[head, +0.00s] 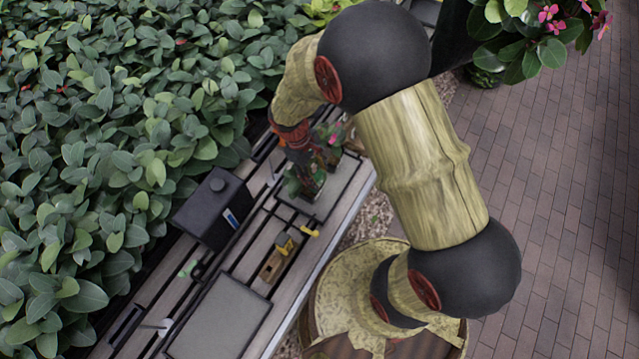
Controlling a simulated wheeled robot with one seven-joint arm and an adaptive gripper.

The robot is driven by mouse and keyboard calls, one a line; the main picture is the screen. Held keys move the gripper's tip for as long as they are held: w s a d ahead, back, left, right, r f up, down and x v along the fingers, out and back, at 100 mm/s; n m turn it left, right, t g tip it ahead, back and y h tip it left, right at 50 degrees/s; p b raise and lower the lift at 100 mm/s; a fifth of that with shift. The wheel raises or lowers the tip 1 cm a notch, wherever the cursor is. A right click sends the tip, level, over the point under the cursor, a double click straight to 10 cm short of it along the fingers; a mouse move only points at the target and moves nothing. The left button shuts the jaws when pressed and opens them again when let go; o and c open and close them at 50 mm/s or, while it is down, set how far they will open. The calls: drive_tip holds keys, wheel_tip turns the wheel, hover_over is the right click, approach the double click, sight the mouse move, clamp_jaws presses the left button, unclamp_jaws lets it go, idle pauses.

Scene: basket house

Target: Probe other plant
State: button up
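A small potted plant (308,180) with green leaves stands on a dark grey tray (328,200) on the slatted bench. A second small plant (333,136) with a pink flower shows just behind it, partly hidden by my arm. My gripper (303,160) points down at the near plant, among or just above its leaves. Its fingers are too small and too covered to tell whether they are open or hold anything. No probe can be clearly made out at the gripper.
On the bench are a black box (214,208), a wooden block (272,266) with a grey and yellow item (284,243), and an empty grey tray (220,318). Dense foliage (110,130) borders the left. Brick paving (570,200) at right is clear.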

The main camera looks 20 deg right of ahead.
drive_tip(key=o, duration=0.4)
drive_tip(key=shift+c, duration=0.2)
drive_tip(key=v, duration=1.2)
drive_tip(key=shift+d, duration=0.1)
drive_tip(key=s+d+r+m+t+y+b, duration=0.2)
drive_tip(key=s+r+m+t+b, duration=0.4)
drive_tip(key=s+r, duration=0.9)
drive_tip(key=shift+d+m+t+y+b, duration=0.3)
drive_tip(key=shift+d+m+t+b, duration=0.1)
drive_tip(key=shift+t+b, duration=0.3)
drive_tip(key=shift+s, duration=0.15)
drive_tip(key=shift+c, duration=0.5)
